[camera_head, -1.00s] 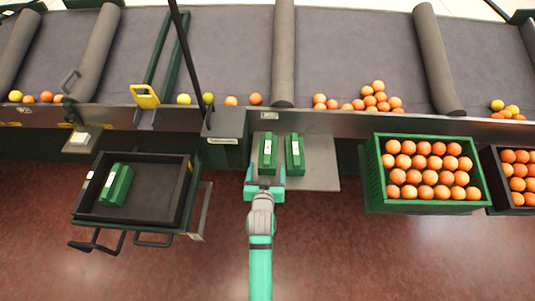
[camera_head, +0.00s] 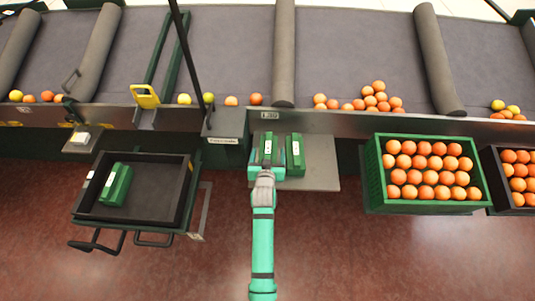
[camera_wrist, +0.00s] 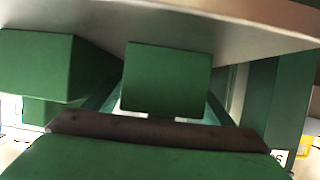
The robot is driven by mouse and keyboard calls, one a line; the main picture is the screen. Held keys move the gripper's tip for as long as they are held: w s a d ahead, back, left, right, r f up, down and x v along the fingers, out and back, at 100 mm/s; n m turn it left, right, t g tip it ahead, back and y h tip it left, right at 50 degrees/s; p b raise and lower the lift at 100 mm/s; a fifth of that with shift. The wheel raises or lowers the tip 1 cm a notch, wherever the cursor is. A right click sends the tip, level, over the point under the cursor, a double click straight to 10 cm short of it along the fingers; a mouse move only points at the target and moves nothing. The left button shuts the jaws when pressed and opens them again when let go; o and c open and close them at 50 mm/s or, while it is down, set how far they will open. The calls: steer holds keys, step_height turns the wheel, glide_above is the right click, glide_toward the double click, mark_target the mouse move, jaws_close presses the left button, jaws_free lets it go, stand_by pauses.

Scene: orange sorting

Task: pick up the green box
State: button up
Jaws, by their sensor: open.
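Two green boxes stand side by side on a grey metal shelf (camera_head: 324,172) in front of the belt. My gripper (camera_head: 267,163) is open at the near end of the left green box (camera_head: 268,144), one finger on each side. The near part of that box is hidden by my gripper. In the wrist view this box (camera_wrist: 167,75) appears in the middle between the fingers. The right green box (camera_head: 295,152) is close beside the right finger, and a green box at the left of the wrist view (camera_wrist: 38,65) appears to be it.
Another green box (camera_head: 116,184) lies in a black tray (camera_head: 145,219) at the left. A green crate (camera_head: 425,208) full of oranges stands to the right. A dark post (camera_head: 189,60) rises left of the shelf. Several oranges rest along the belt's edge.

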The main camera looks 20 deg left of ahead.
steer(key=c, duration=1.4)
steer(key=shift+o, duration=0.2)
steer(key=shift+r, duration=0.15)
